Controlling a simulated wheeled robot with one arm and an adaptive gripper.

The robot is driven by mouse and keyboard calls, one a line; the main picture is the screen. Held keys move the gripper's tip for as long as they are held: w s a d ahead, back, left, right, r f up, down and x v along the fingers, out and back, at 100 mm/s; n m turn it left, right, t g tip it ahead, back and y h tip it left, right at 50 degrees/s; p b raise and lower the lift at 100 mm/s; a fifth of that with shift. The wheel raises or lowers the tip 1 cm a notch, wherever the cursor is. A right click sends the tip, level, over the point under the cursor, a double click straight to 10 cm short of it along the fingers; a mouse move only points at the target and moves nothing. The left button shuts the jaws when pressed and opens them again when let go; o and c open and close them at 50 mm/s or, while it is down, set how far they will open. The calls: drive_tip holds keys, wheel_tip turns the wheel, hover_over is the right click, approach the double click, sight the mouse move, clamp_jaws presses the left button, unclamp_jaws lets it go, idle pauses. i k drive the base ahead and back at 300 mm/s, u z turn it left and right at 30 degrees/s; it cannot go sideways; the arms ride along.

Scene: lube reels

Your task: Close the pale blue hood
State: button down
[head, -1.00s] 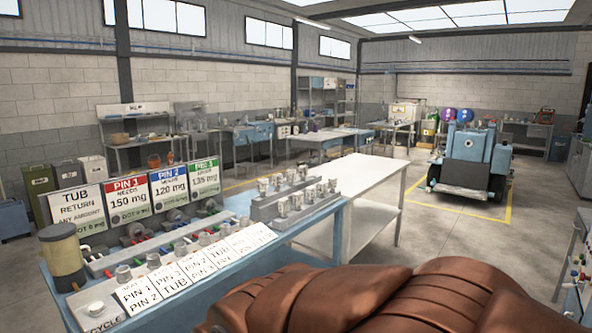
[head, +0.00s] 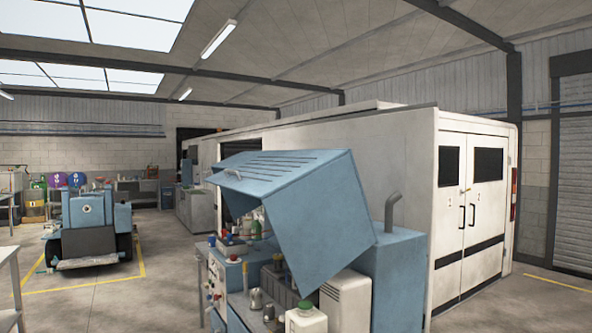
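The pale blue hood (head: 298,215) stands raised and tilted over a blue machine in the middle of the head view. Its top has dark slots, and a small light handle sits at its left edge. Under the hood the machine's control panel (head: 226,283) shows knobs and buttons on the left side. Bottles and metal parts stand in the open bay below the hood. My gripper is not in the head view, so its state is hidden.
A large white container with double doors (head: 470,215) stands close behind the hood. A blue vehicle (head: 88,228) is parked at the left inside yellow floor lines. A bench edge (head: 10,265) shows at far left. Open floor (head: 140,295) lies between.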

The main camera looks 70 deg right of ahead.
sight(314, 202)
drive_tip(key=z, duration=0.8)
drive_tip(key=i, duration=3.6)
drive_tip(key=z, duration=1.7)
